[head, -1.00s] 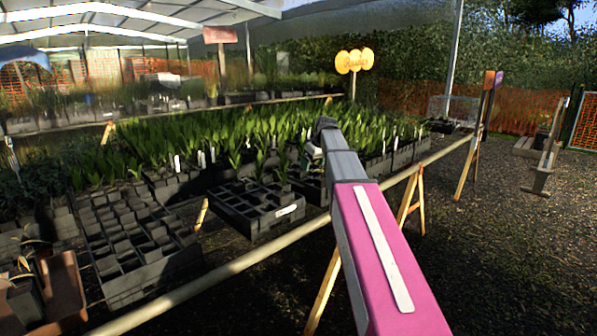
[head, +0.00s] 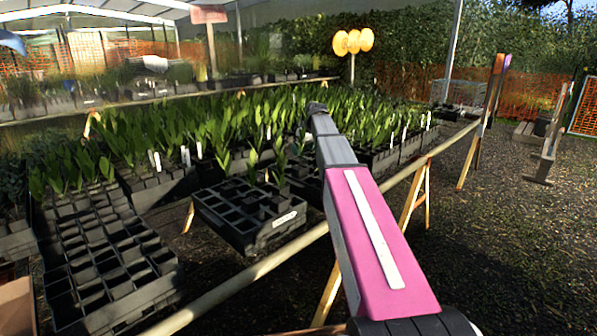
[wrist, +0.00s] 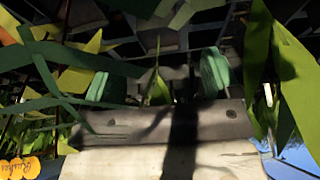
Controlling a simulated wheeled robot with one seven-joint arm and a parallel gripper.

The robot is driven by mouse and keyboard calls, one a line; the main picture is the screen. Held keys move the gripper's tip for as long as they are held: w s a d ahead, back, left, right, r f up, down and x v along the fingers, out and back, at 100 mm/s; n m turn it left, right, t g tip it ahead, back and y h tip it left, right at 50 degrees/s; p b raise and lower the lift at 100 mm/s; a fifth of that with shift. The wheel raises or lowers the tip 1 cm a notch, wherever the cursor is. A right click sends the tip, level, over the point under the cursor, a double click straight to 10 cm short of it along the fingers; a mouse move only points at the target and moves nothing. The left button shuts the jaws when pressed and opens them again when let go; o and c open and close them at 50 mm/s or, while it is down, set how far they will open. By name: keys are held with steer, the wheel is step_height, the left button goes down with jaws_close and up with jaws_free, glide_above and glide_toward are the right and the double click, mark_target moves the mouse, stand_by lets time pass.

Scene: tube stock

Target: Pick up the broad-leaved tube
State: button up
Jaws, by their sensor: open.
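Several broad-leaved plants (head: 277,172) stand in tubes in the back part of a mostly empty black tray (head: 243,232) with a white label. A dense block of similar green plants (head: 240,120) fills the trays behind; I cannot tell which one plant is meant. My gripper (head: 318,108) appears over these plants, its fingers not clear in the head view. In the wrist view my gripper (wrist: 160,80) is open, its two green-padded fingers apart. A narrow upright leaf (wrist: 158,88) shows between them in the picture; its depth is unclear. Tubes below are hidden.
A pale rail (head: 265,265) on wooden trestles (head: 413,200) runs along the front of the bench. Another black cell tray (head: 105,265) is at the left. Broad leaves (wrist: 285,70) crowd the wrist view's right side. Open gravel (head: 500,240) lies right.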

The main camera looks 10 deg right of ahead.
mark_target(299, 159)
steer(key=shift+x, duration=3.45)
steer(key=c, duration=1.4)
